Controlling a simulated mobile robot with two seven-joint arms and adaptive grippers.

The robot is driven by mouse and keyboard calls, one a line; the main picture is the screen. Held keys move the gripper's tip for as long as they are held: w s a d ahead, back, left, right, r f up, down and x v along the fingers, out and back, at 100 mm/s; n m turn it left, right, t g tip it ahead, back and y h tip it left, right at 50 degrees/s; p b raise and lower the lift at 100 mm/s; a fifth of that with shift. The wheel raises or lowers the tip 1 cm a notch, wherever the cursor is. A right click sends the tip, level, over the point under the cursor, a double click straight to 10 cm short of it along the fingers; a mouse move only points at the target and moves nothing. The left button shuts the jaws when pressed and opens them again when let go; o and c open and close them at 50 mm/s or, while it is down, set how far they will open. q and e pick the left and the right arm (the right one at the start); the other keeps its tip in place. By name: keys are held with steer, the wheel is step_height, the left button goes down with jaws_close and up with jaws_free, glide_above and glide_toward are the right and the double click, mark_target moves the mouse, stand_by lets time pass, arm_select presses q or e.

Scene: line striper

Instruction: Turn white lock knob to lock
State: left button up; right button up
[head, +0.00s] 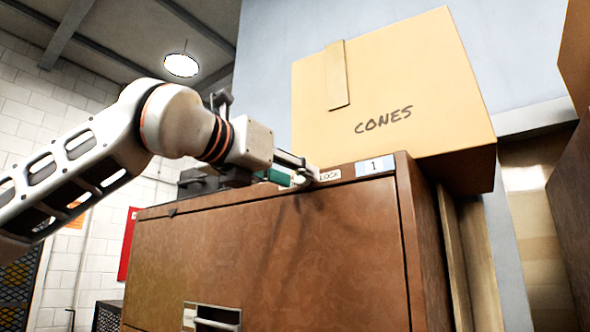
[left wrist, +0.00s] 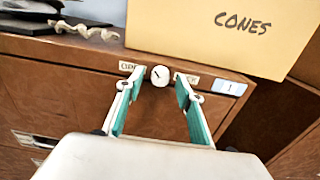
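The white lock knob (left wrist: 160,76) sits on the top front rail of the brown cabinet (head: 270,257), between two small labels. The label on its right reads LOCK (head: 329,175) in the head view; the left one (left wrist: 129,67) is partly covered by a finger in the left wrist view. A dark mark shows on the knob's face. My left gripper (head: 304,180) is at the rail; in the left wrist view its fingers (left wrist: 157,88) stand apart on either side of the knob, with gaps and no visible contact. In the head view the gripper hides the knob. My right gripper is not in view.
A cardboard box marked CONES (head: 395,90) stands on the cabinet top, behind the rail. A label with 1 (head: 375,166) is right of the LOCK label. Dark flat items (left wrist: 25,22) and a twisted tan piece (left wrist: 88,30) lie on the top at left.

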arm_select(q)
steer(key=shift+w+d, duration=0.2)
steer(key=shift+w, duration=0.1)
jaws_close()
